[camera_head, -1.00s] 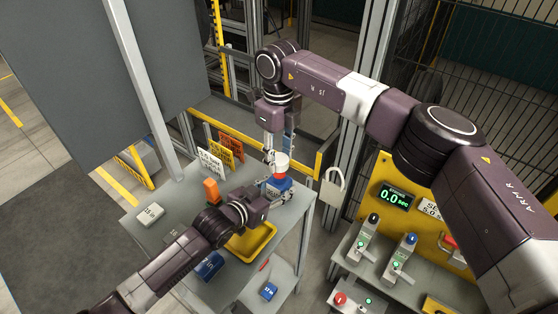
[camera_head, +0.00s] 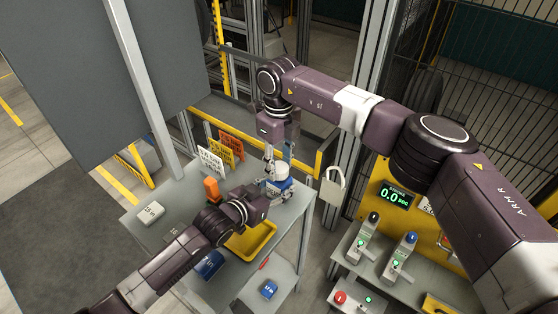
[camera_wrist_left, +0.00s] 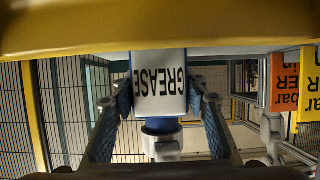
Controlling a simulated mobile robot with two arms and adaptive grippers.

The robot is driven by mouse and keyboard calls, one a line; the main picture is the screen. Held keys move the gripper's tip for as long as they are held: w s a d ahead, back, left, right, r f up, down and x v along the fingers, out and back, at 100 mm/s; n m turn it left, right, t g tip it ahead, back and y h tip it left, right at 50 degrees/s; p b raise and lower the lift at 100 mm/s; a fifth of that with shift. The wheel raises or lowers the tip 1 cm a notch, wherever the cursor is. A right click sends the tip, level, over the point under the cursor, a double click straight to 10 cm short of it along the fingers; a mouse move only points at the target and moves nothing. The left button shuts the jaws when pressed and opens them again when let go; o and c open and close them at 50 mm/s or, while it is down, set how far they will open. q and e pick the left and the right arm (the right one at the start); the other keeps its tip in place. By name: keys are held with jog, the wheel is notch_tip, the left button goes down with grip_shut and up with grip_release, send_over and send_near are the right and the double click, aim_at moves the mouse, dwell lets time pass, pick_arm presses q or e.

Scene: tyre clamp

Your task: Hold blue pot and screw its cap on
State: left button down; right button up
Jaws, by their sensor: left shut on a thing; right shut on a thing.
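The blue pot (camera_head: 277,190) is at the far right corner of the grey table in the head view. My left gripper (camera_head: 266,193) is shut on it from the left. In the left wrist view the pot's white GREASE label (camera_wrist_left: 160,85) appears upside down between the two fingers. The white cap (camera_head: 282,171) is directly above the pot and looks touching or nearly so; whether its thread has caught cannot be told. My right gripper (camera_head: 271,160) reaches down from above and is shut on the cap; its fingertips are partly hidden.
A yellow tray (camera_head: 250,241) lies just in front of the pot. An orange object (camera_head: 212,189) and sign cards (camera_head: 230,147) stand to the left. A yellow rail (camera_head: 320,160) and a padlock (camera_head: 333,188) are close on the right.

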jog(key=shift+f, duration=0.65)
dwell(0.5)
jog(key=m, duration=1.9)
jog(key=shift+d, duration=0.1)
jog(key=m, duration=1.3)
jog(key=shift+m, duration=0.3)
